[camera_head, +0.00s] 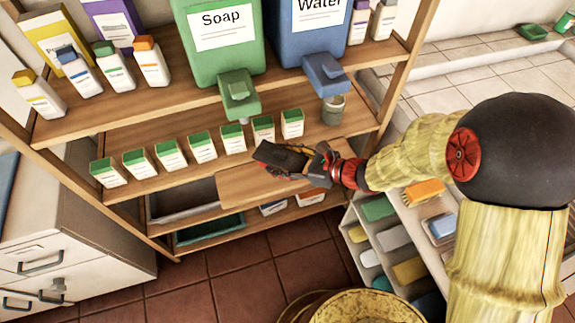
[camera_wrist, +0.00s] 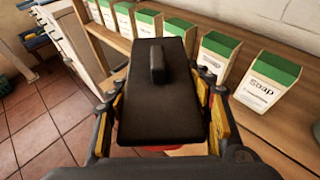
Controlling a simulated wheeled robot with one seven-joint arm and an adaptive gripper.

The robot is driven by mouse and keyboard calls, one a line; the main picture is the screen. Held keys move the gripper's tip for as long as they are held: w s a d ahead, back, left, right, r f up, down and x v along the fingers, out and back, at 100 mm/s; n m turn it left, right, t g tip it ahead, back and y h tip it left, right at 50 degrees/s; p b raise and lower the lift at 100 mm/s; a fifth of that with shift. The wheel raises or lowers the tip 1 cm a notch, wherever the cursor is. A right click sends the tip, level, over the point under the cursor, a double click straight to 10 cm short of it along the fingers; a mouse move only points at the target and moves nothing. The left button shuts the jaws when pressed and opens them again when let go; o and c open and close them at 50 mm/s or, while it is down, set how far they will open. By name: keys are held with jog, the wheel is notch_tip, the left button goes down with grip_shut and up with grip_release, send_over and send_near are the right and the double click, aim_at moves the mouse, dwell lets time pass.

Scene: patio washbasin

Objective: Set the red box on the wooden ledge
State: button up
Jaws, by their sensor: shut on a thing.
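My gripper (camera_head: 312,160) is shut on a box-like thing (camera_head: 281,157) with a flat black top. In the wrist view, this black top (camera_wrist: 155,110) carries a small raised black knob and lies between the two fingers. A sliver of red shows under its near edge; its sides are mostly hidden, so I cannot tell how much is red. A bare wooden board (camera_head: 250,188) juts out below the shelf with the soap cartons. The held thing is over the right part of this wooden area; I cannot tell whether it touches.
Several green-topped soap cartons (camera_head: 203,147) line the wooden shelf (camera_head: 150,184), close to the held thing. Green soap (camera_head: 222,40) and blue water (camera_head: 305,30) dispensers stand above. A small jar (camera_head: 332,110) stands behind my gripper. A yellow bucket (camera_head: 355,305) is on the floor.

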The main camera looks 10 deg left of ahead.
jog(key=w+f, duration=0.1)
jog(key=f, duration=0.1)
jog(key=w+f+b, duration=0.1)
jog(key=w+f, duration=0.1)
jog(key=w+f+b, duration=0.1)
jog(key=w+f, duration=0.1)
jog(key=shift+w+d+f, duration=0.1)
jog(key=shift+w+d, duration=0.15)
jog(key=shift+d, duration=0.1)
jog(key=shift+w+f+b, duration=0.1)
jog(key=shift+f+b, duration=0.95)
jog(key=shift+f, duration=0.4)
jog(key=shift+f, duration=0.15)
jog(key=o, duration=1.2)
